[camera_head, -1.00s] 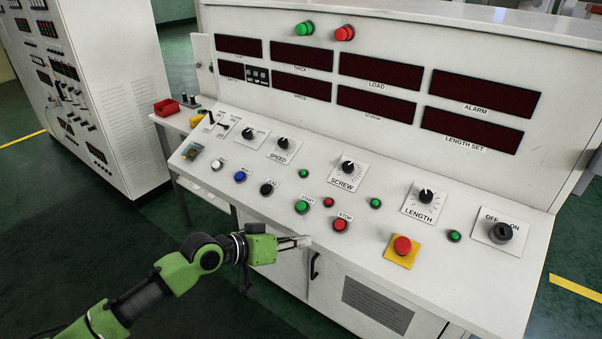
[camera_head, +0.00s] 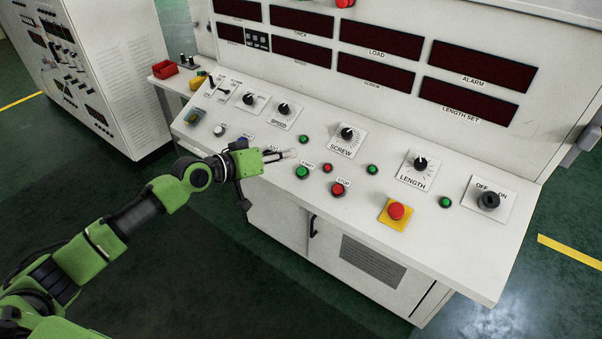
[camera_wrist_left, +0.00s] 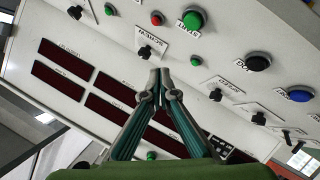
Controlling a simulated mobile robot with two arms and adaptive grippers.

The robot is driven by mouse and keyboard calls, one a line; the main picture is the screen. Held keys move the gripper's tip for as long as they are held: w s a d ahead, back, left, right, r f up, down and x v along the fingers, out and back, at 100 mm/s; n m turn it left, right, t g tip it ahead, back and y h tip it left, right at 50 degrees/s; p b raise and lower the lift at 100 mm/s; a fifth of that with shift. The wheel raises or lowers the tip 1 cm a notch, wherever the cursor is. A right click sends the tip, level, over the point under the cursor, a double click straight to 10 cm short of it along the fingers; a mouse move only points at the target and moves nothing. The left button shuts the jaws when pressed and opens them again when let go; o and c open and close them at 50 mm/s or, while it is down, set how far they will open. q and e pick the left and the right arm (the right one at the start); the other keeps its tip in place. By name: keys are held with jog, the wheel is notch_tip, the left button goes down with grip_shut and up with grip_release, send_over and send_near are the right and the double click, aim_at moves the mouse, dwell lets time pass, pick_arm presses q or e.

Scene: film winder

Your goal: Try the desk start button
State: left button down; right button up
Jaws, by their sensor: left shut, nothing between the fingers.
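The green start button (camera_head: 302,172) sits on the sloping desk panel under a START label. It also shows in the left wrist view (camera_wrist_left: 193,18) near the top, upside down with its label. My left gripper (camera_head: 291,154) comes in from the left over the panel, just behind and left of the button in the head view. Its fingers are shut and empty, and the tips (camera_wrist_left: 160,77) are apart from the button in the wrist view. The gap in height above the panel is hard to judge. My right gripper is not in view.
The red stop button (camera_head: 338,188) is just right of start. A red mushroom button on a yellow plate (camera_head: 396,211) lies farther right. Knobs for SPEED (camera_head: 283,109), SCREW (camera_head: 347,134) and LENGTH (camera_head: 420,163) stand behind. The blue button (camera_wrist_left: 299,95) and black button (camera_wrist_left: 258,61) show in the wrist view.

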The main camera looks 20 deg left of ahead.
aim_at(302, 172)
pick_arm(q)
jog(key=w+f+b, duration=0.1)
jog(key=f, duration=0.1)
jog(key=f+b, duration=0.2)
jog(key=w+d+f+b, duration=0.1)
jog(key=f+b, duration=0.1)
jog(key=shift+w, duration=0.3)
jog(key=shift+w+d+f+b, duration=0.1)
jog(key=shift+w+f+b, duration=0.25)
jog(key=shift+b, duration=0.15)
dwell(0.7)
jog(key=shift+w+f+b, duration=0.15)
jog(key=shift+f+b, duration=0.2)
jog(key=shift+b, duration=0.1)
jog(key=shift+w+d+f+b, duration=0.15)
jog(key=shift+f+b, duration=0.35)
jog(key=shift+b, duration=0.1)
dwell(0.5)
jog(key=shift+r, duration=0.1)
dwell(0.3)
jog(key=shift+s+r+p, duration=0.4)
jog(key=shift+r+p, duration=0.35)
jog(key=shift+p, duration=0.1)
